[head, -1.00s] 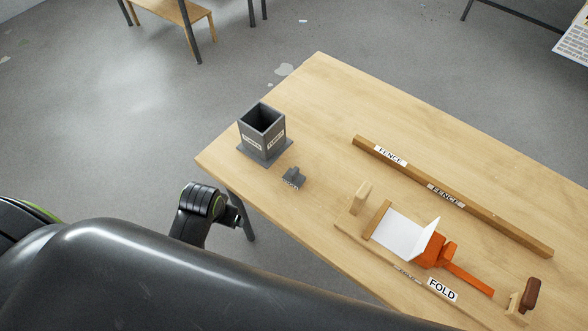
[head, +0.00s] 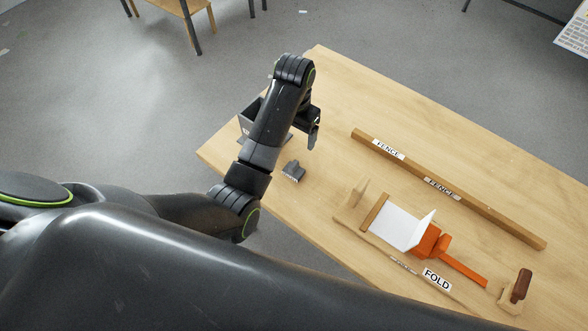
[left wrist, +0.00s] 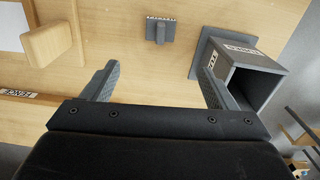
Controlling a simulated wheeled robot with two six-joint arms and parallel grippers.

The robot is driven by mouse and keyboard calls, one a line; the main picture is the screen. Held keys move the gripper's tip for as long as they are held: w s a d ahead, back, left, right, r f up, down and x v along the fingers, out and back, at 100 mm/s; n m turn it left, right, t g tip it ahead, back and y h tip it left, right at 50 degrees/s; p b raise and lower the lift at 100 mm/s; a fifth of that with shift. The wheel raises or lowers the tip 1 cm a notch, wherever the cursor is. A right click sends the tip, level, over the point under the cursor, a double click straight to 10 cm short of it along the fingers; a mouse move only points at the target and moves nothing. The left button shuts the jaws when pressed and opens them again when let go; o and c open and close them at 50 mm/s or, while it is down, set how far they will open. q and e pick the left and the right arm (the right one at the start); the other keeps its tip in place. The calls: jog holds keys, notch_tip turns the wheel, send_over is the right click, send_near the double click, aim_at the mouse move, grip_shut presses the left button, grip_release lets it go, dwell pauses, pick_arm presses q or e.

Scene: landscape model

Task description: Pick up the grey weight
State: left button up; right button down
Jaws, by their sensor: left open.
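The grey weight (head: 293,170) is a small dark grey block with a raised knob, lying on the wooden table near its left edge. In the left wrist view the weight (left wrist: 160,33) sits ahead of the jaws, roughly midway between them, with a small label on its edge. My left gripper (head: 312,138) hangs over the table above and just beyond the weight in the head view. In the left wrist view its two fingers (left wrist: 158,82) are apart with nothing between them. My right gripper is not in view.
A grey open box (head: 250,117) on a base plate stands beside my left arm, partly hidden by it. A wooden fence bar (head: 470,200) lies across the table. A fold jig with a white sheet (head: 392,222) and orange part (head: 428,242) lies nearer; a small wood block (head: 357,191) stands beside it.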

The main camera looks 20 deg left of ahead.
pick_arm(q)
jog(key=b, duration=0.2)
send_near(294, 164)
notch_tip(294, 164, down, 6)
jog(key=shift+f, duration=0.1)
jog(key=shift+w+f, duration=0.1)
jog(key=shift+f, duration=0.35)
notch_tip(294, 164, down, 4)
jog(key=shift+r+p, duration=0.25)
jog(key=shift+p, duration=0.4)
jog(key=shift+f, duration=0.8)
jog(key=c, duration=1.4)
jog(key=shift+o, duration=0.2)
jog(key=shift+r, duration=0.1)
